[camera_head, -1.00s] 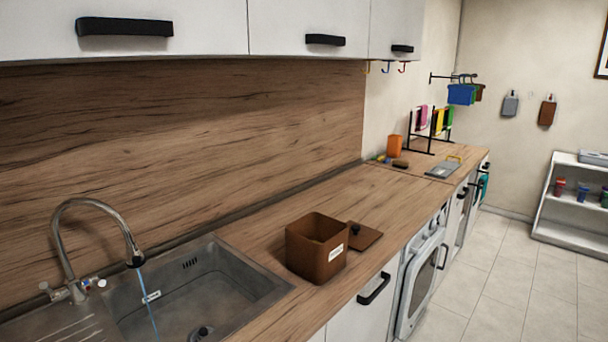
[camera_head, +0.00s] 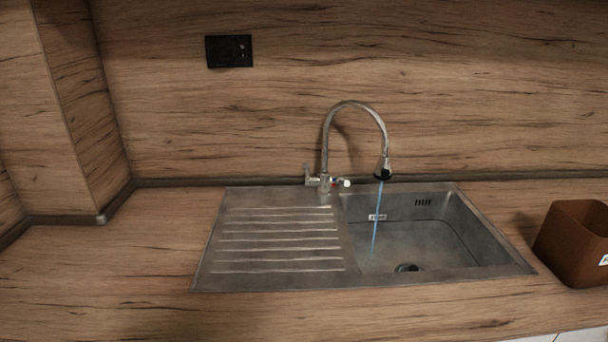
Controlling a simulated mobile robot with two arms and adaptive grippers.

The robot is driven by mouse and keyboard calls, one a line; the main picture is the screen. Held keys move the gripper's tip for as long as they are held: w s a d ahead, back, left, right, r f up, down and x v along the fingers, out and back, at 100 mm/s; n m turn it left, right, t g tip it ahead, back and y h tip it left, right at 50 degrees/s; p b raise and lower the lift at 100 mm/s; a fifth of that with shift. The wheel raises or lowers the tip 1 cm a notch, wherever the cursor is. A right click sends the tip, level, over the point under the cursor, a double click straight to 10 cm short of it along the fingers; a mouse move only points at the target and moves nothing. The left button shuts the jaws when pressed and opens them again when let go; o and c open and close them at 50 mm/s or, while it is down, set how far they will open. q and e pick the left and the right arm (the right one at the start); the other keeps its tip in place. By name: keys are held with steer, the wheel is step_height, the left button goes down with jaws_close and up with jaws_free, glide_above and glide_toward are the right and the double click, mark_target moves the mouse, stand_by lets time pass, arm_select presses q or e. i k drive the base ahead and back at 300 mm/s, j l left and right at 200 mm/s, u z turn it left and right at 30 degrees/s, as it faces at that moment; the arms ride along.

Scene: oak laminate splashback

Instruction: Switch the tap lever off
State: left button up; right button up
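The tap (camera_head: 327,140) is a tall metal gooseneck with a dark spout end, standing at the back edge of the steel sink. Small handles show at its base: an upright lever (camera_head: 307,173) on the left and a white-ended knob with a red mark (camera_head: 344,183) on the right. A thin blue stream of water (camera_head: 376,222) runs from the spout into the sink basin (camera_head: 430,240). Neither of my grippers is in the view.
A ribbed drainboard (camera_head: 280,240) lies left of the basin. A brown box (camera_head: 570,245) stands on the worktop at the right edge. The wooden worktop (camera_head: 120,265) on the left is clear. A black socket (camera_head: 229,51) is on the splashback.

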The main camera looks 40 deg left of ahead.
mark_target(309, 180)
steer(key=u, duration=1.15)
